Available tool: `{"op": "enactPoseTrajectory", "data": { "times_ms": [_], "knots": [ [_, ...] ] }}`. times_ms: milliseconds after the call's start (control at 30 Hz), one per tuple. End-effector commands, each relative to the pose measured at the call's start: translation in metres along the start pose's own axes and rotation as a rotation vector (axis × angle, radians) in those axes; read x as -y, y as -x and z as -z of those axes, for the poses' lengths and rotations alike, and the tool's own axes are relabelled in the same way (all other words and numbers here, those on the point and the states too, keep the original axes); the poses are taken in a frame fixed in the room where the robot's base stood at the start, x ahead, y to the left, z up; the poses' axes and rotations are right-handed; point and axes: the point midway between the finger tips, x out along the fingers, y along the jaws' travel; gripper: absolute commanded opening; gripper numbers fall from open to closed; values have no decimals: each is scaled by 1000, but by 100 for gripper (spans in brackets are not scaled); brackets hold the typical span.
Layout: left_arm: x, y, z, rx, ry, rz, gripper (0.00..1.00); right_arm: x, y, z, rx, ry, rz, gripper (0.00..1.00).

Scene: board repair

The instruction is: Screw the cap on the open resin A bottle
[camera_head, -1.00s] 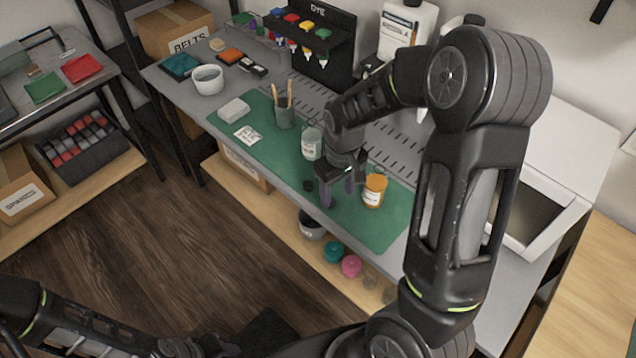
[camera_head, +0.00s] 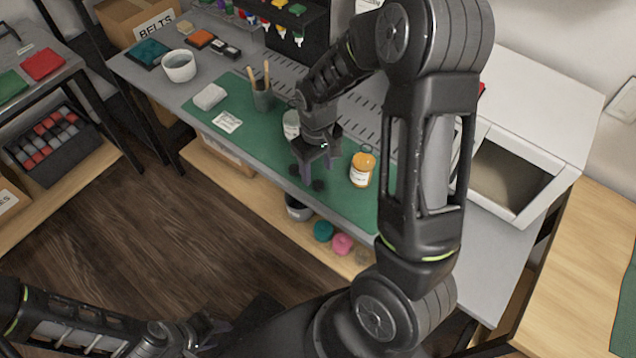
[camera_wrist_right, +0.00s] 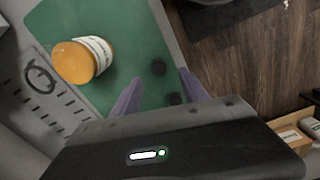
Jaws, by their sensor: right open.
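A clear bottle with a pale label (camera_head: 291,124) stands on the green mat, partly hidden behind my right gripper; its label is unreadable and its top hidden. Two small black round caps lie near the mat's front edge: one (camera_head: 294,169) left of my right gripper and one (camera_head: 318,185) by its fingertips. Both caps (camera_wrist_right: 158,67) (camera_wrist_right: 174,99) appear between the finger lines in the right wrist view. My right gripper (camera_head: 318,174) is open and empty, pointing down above them. My left gripper (camera_head: 208,328) is low at the left, its fingers unclear.
An orange-capped jar (camera_head: 362,169) stands right of my right gripper; it also shows in the wrist view (camera_wrist_right: 84,60). A brush cup (camera_head: 263,99), white block (camera_head: 209,96) and card (camera_head: 227,122) lie on the mat (camera_head: 350,204). An open white box (camera_head: 513,178) is at right.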

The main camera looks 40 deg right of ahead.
Motion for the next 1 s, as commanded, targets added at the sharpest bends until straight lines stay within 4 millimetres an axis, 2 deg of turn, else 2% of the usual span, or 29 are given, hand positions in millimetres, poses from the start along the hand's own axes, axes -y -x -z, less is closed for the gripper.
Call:
{"op": "enactPoseTrajectory", "data": {
  "times_ms": [333, 600, 700, 1000],
  "knots": [
    [-1, 3, 0, 1, 0, 1, 36, 0, -7, -1, 3, -1, 0, 52],
    [-3, 11, -2, 4, 3, 4, 36, -2, -44, 0, 4, -1, 1, 52],
    [-3, 12, -2, 4, 3, 4, 36, -1, -51, 0, 1, 0, 1, 52],
    [-3, 11, -2, 4, 3, 4, 36, -2, -52, 0, -1, 0, 0, 52]
  ]
}}
